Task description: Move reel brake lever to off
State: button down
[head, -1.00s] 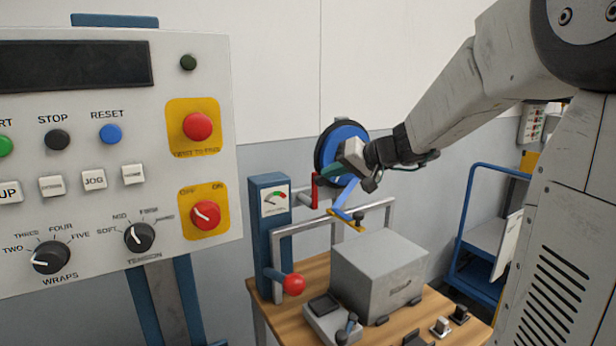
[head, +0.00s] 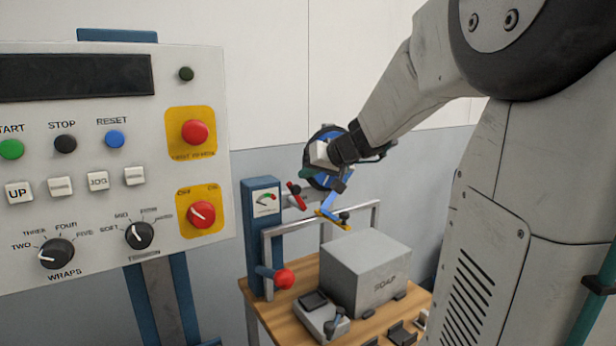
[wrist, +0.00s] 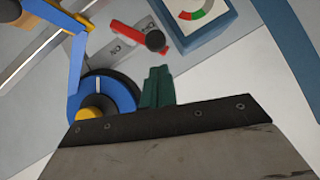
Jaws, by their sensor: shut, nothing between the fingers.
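The red lever (head: 297,194) by the reel is likely the reel brake lever. In the head view it leans, its top end to the left. In the wrist view the red lever (wrist: 131,36) has a black round knob and lies across a grey plate (wrist: 112,52). One mark on the plate looks like ON, upside down; the other is hard to read. My gripper (head: 306,173) is in front of the blue reel (head: 325,181), close to the lever. In the wrist view its green fingers (wrist: 157,70) are together and empty, with a gap to the lever.
A blue gauge post (head: 262,225) with a red-knobbed lever (head: 284,279) stands left of the reel. A blue arm with a yellow end (head: 331,216) hangs close below my gripper. A grey box (head: 365,278) sits on the wooden table. The control panel (head: 100,200) fills the left.

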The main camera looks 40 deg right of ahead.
jog(key=shift+r, duration=0.25)
jog(key=w+r+v, duration=0.1)
jog(key=r+v, duration=0.1)
jog(key=v, duration=1)
jog(key=shift+d+r, duration=0.15)
jog(key=shift+r, duration=0.25)
